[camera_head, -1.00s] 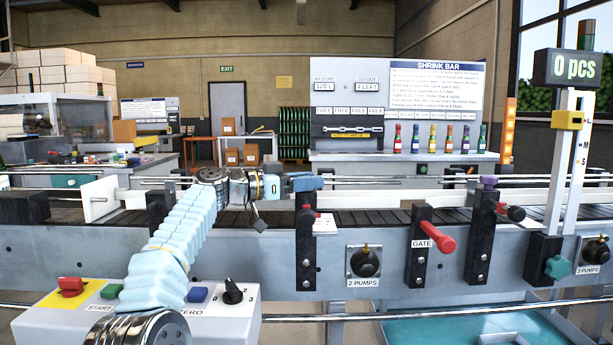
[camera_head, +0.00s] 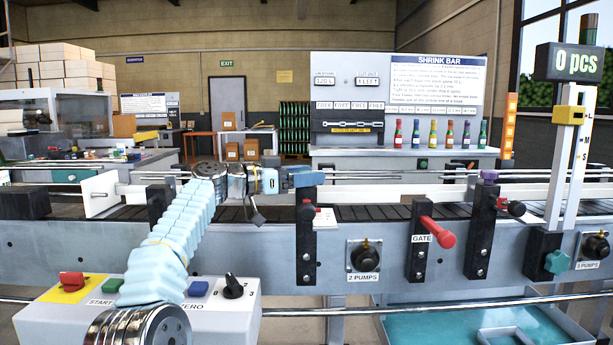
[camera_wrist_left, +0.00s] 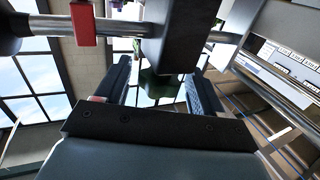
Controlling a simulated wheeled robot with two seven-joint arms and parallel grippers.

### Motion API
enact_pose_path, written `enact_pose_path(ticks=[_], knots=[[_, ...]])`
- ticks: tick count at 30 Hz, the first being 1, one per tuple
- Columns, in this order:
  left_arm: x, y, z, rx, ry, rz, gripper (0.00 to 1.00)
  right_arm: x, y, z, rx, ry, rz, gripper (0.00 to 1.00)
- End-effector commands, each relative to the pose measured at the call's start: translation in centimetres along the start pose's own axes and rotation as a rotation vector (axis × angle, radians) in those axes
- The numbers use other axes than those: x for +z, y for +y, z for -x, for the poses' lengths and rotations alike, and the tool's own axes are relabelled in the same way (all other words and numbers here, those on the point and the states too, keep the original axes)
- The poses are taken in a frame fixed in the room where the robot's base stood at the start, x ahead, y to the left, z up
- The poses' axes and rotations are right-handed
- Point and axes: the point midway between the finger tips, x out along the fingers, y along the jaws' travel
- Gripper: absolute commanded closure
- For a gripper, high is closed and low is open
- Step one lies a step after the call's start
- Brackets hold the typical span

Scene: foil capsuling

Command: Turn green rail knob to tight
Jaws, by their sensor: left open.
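My left gripper (camera_head: 306,180) is at the top of the left black rail post (camera_head: 306,243) on the conveyor front. In the left wrist view, its two fingers (camera_wrist_left: 160,88) are apart. A dark green knob (camera_wrist_left: 158,86) shows in the gap between them, partly hidden behind a dark block. Contact between fingers and knob cannot be told. In the head view this knob is hidden at the gripper, and its tight or loose state cannot be read. My right gripper is not in view.
A red gate handle (camera_head: 438,232) and a purple knob (camera_head: 489,175) are further right. A teal knob (camera_head: 557,263) sits below the scale post. In the wrist view, a metal rod (camera_wrist_left: 115,27) with a red clamp (camera_wrist_left: 83,23) crosses close by.

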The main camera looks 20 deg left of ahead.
Motion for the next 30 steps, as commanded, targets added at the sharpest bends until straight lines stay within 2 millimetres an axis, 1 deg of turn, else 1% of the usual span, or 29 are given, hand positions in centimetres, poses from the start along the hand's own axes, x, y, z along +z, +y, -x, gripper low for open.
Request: enact_pose_path(ticks=[5,8,12,16,21,30], knots=[[0.4,-0.1,3.0,-0.004,0.000,0.000,0.32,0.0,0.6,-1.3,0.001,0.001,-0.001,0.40],[0.4,-0.1,5.6,-0.005,0.001,0.000,0.32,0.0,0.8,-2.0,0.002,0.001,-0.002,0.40],[0.3,-0.1,9.0,-0.006,0.001,0.000,0.32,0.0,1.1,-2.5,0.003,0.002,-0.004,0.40],[0.2,-0.1,11.5,-0.004,0.001,-0.001,0.32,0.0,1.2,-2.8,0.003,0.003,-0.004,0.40],[0.1,-0.1,13.2,-0.002,0.001,0.000,0.32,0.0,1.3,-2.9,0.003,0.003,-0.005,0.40],[0.0,0.0,13.5,-0.001,0.001,0.000,0.32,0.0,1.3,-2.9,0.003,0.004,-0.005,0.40]])
